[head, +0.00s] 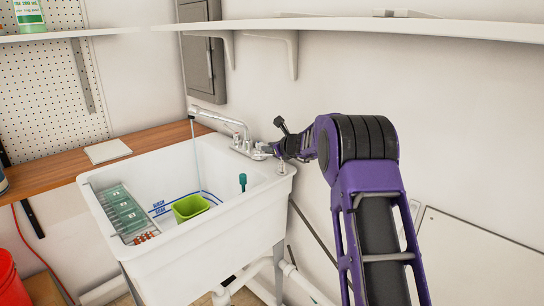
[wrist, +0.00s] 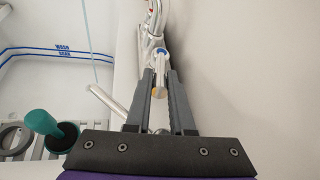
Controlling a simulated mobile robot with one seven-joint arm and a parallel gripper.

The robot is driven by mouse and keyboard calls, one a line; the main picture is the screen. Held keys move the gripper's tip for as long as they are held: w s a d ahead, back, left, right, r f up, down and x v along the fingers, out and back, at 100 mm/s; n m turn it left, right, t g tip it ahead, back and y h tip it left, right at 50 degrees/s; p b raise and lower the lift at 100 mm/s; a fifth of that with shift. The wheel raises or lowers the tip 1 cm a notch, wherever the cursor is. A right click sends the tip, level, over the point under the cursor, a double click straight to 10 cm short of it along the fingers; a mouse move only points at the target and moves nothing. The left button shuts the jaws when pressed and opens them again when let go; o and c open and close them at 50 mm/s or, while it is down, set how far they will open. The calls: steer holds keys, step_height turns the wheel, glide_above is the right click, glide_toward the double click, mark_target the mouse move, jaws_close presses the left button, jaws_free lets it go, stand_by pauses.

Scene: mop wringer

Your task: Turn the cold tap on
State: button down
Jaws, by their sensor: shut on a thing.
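The chrome faucet (head: 238,138) stands on the back right rim of the white sink (head: 262,207). Its spout reaches left, and a thin stream of water (head: 196,160) falls into the basin. In the wrist view, the cold tap (wrist: 160,54) has a blue mark and lies at the tips of my gripper (wrist: 161,76). My gripper's two fingers are shut on the tap's handle, with a small orange-yellow piece visible between them. In the head view, my gripper (head: 271,151) reaches the faucet from the right, and the handle is mostly hidden there.
A lime green container (head: 190,207) and a green ribbed piece (head: 124,212) are in the sink. A teal-handled object (head: 243,182) stands near the sink's right side. A wooden counter (head: 60,176) adjoins at left. A white shelf (head: 380,27) runs above along the wall.

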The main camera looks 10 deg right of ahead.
steer(key=shift+a+r, duration=0.1)
steer(key=shift+a, duration=0.05)
steer(key=c, duration=0.8)
jaws_free()
